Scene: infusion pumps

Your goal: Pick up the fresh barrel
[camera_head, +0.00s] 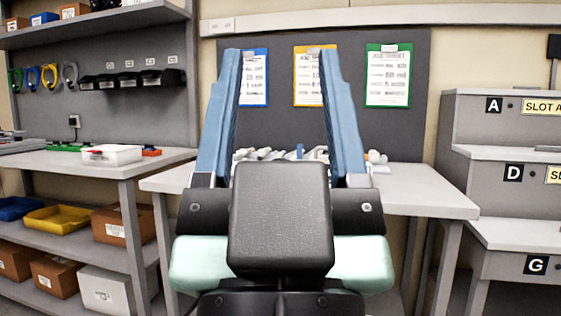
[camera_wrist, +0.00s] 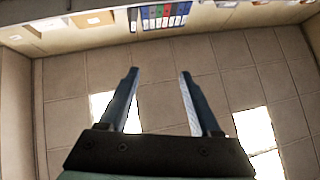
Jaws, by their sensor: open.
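My gripper (camera_head: 278,52) is open and empty, with its two blue fingers raised in front of the middle table (camera_head: 425,203). It also shows open in the wrist view (camera_wrist: 158,72), with nothing between the fingers. Small whitish items (camera_head: 315,153) and an upright blue piece (camera_head: 299,151) are on the middle table, partly hidden behind my gripper. I cannot tell whether one of them is the fresh barrel. No barrel can be made out clearly in either view.
A left bench (camera_head: 130,168) holds a white tray (camera_head: 112,155) and small coloured items. A stepped grey rack (camera_head: 510,190) with lettered slots stands at right. Three clipboards (camera_head: 388,75) hang behind the table. The wrist view shows a tiled surface (camera_wrist: 85,70) and binders (camera_wrist: 160,17).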

